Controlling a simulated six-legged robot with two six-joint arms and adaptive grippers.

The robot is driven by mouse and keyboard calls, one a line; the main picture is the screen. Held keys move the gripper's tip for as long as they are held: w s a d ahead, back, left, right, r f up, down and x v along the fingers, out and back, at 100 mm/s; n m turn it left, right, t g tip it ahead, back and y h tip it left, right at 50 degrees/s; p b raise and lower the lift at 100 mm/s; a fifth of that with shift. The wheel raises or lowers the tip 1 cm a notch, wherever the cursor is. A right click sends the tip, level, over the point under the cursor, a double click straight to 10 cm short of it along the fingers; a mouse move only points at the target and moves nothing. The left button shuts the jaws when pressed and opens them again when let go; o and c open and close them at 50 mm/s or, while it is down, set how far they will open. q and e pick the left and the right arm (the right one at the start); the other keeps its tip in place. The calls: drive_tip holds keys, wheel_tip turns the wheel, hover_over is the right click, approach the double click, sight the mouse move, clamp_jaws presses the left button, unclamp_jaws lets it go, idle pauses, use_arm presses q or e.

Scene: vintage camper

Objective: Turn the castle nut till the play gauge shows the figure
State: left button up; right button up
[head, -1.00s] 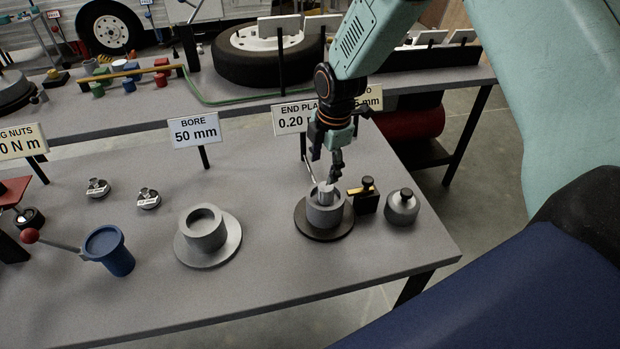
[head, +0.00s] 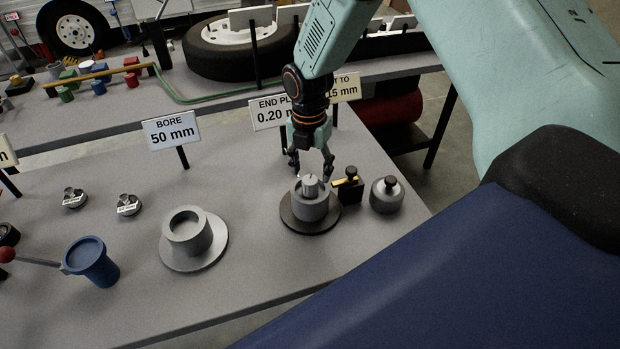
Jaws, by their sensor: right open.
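The hub (head: 310,206) is a grey cylinder on a dark round base, near the right end of the bench. A lighter metal piece, which may be the castle nut (head: 311,186), stands in its top; its slots are too small to make out. My right gripper (head: 311,170) is open and points down just above and behind the hub, apparently empty. A small black block with a yellow strip (head: 348,187), perhaps the play gauge, stands right of the hub; no reading is legible. An "END PLAY 0.20" sign (head: 270,112) is partly hidden behind my right arm. My left gripper is not in view.
A grey knobbed weight (head: 387,195) stands close right of the black block, near the bench edge. A grey flanged ring (head: 190,233), a blue cup (head: 92,262) and two small metal parts (head: 128,204) lie left. The bench front is clear.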

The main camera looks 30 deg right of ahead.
sight(309, 179)
drive_tip(key=f, duration=0.3)
drive_tip(key=shift+w+f, duration=0.25)
drive_tip(key=shift+f, duration=0.15)
drive_tip(key=shift+a+f, duration=0.1)
drive_tip(key=shift+f, duration=0.05)
drive_tip(key=shift+s, duration=0.25)
drive_tip(key=shift+w+f, duration=0.1)
drive_tip(key=shift+c, duration=0.3)
drive_tip(key=shift+w, duration=0.15)
drive_tip(key=shift+c, duration=1.4)
drive_tip(key=c, duration=0.8)
drive_tip(key=shift+c, duration=0.2)
